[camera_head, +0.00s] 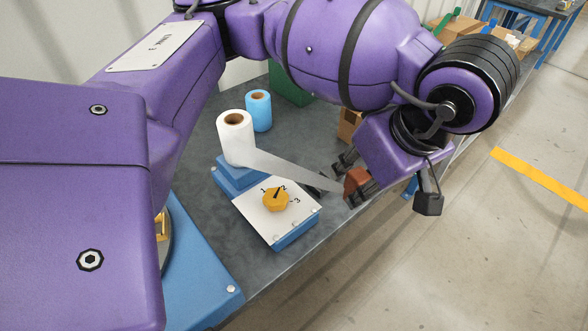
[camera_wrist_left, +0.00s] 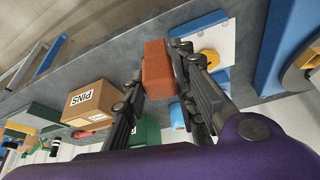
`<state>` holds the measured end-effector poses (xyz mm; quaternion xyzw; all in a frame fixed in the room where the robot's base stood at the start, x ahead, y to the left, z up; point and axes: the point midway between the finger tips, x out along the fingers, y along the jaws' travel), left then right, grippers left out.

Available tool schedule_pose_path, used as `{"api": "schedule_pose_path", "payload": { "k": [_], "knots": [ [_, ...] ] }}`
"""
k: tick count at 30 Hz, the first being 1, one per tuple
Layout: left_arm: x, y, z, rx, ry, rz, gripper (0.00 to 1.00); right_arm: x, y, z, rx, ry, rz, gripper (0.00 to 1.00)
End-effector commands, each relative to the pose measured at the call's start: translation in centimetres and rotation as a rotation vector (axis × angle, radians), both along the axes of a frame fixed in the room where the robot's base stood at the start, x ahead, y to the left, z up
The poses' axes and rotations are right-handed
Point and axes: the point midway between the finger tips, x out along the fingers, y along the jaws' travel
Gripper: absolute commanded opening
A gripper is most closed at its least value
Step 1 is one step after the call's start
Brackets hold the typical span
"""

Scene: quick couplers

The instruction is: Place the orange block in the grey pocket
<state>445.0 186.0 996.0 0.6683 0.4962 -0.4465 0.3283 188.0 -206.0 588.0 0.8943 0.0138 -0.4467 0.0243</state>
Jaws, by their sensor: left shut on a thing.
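The orange block (camera_head: 357,179) is between the fingers of my left gripper (camera_head: 350,178), held over the right edge of the grey bench. In the left wrist view the reddish-orange block (camera_wrist_left: 158,72) stands out past the two dark fingertips, gripped from both sides by the left gripper (camera_wrist_left: 157,80). I cannot make out the grey pocket in either view; my arm and gripper hide part of the bench. My right gripper is not in view.
A blue-based stand with a white plate and yellow knob (camera_head: 275,199) is left of the gripper. A white roll (camera_head: 235,137) with a pale strip and a blue roll (camera_head: 258,110) stand behind. A cardboard PINS box (camera_wrist_left: 92,103) stands on the bench.

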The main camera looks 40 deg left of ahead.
Motion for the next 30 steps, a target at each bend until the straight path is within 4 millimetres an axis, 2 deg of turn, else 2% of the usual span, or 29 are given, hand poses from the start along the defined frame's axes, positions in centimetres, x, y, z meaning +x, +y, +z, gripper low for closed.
{"api": "schedule_pose_path", "payload": {
  "k": [3,8,19,24,30],
  "knots": [
    [-0.4,0.6,0.2,0.000,-0.001,0.140,0.00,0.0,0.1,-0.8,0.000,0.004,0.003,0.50],
    [-0.2,1.8,-0.2,-0.001,0.001,0.214,0.00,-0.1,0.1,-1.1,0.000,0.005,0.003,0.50],
    [4.3,9.1,-4.6,0.000,0.008,0.217,0.00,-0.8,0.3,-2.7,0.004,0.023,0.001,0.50],
    [5.7,11.0,-7.3,0.001,0.003,0.213,0.00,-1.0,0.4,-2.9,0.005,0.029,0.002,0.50],
    [6.4,12.0,-8.7,-0.001,0.001,0.210,0.00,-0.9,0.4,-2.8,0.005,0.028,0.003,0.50]
  ]
}}
